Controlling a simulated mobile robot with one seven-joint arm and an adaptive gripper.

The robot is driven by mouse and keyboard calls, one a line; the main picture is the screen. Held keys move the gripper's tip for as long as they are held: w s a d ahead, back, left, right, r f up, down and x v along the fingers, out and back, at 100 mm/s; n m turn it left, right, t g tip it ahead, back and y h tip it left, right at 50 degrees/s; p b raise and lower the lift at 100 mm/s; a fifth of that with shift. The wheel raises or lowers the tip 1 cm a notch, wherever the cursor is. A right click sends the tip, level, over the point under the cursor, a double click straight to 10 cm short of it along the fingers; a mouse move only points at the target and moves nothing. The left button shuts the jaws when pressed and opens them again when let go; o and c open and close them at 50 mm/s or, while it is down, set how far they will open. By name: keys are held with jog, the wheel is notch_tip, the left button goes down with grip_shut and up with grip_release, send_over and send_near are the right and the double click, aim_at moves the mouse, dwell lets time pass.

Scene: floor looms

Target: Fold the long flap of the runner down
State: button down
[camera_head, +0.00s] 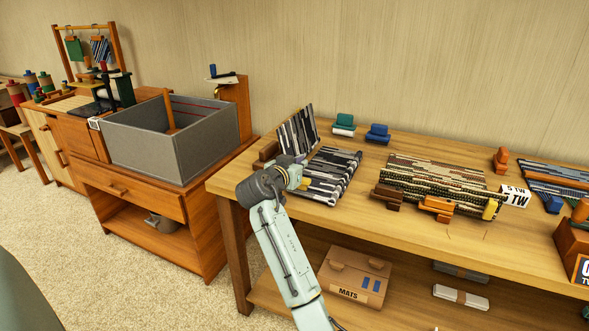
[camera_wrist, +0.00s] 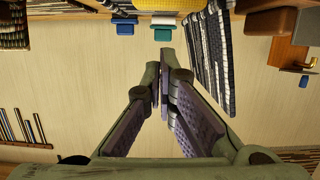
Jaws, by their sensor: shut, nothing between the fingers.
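The runner is a black, white and grey striped cloth at the left end of the long wooden table (camera_head: 420,240). One flap (camera_head: 297,130) stands up steeply at its left, leaning a little. The rest of the runner (camera_head: 333,175) lies flat on the table to the right of it. In the wrist view, the striped flap (camera_wrist: 210,55) hangs from the top, right of my fingers and apart from them in the picture. My gripper (camera_wrist: 162,82) is shut and empty. In the head view my wrist covers the runner's near left part, and my fingertips are hard to make out.
A brown block (camera_head: 268,151) sits left of the flap. Teal (camera_head: 344,124) and blue (camera_head: 378,133) blocks stand behind the runner. A patterned cloth (camera_head: 435,180) with brown and orange clamps lies to the right. A grey bin (camera_head: 165,150) stands on the left cabinet.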

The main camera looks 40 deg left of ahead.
jog(key=r+b+v, duration=0.1)
jog(key=b+v, duration=0.2)
jog(key=v, duration=0.7)
jog(key=shift+r, duration=0.1)
